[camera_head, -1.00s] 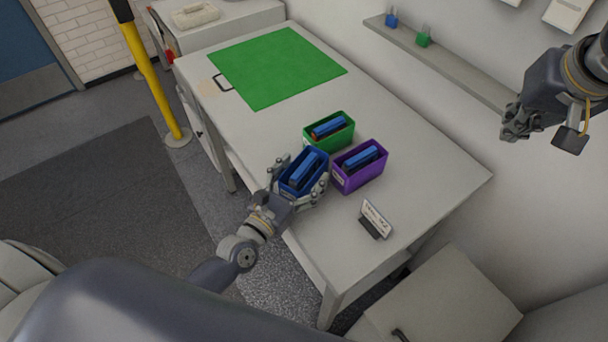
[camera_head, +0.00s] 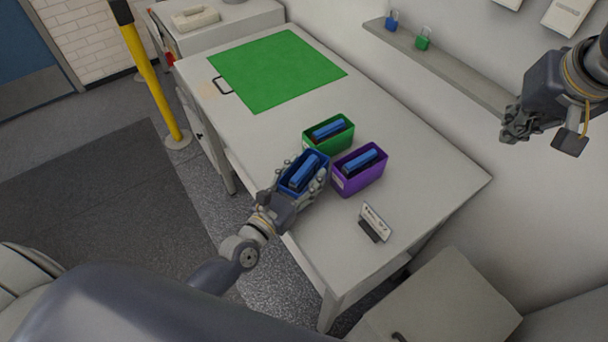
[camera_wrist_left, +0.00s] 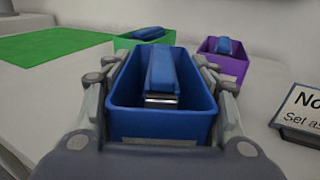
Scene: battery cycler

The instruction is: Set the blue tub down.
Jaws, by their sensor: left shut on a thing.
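The blue tub (camera_head: 318,184) is at the front edge of the white table, with a blue block-like item (camera_head: 306,170) inside it. My left gripper (camera_head: 303,178) is shut on the tub, with a finger on each side. In the left wrist view the tub (camera_wrist_left: 160,122) fills the middle, between the two fingers. Its underside is hidden, so I cannot tell whether it touches the table. My right gripper (camera_head: 514,128) hangs at the upper right, away from the tubs; its fingers are too small to read.
A green tub (camera_head: 342,145) and a purple tub (camera_head: 360,180) stand close behind and beside the blue one, each with a blue item inside. A small sign (camera_head: 375,222) stands at the right. A green mat (camera_head: 277,70) lies farther back. Bare table (camera_head: 425,165) lies right of the purple tub.

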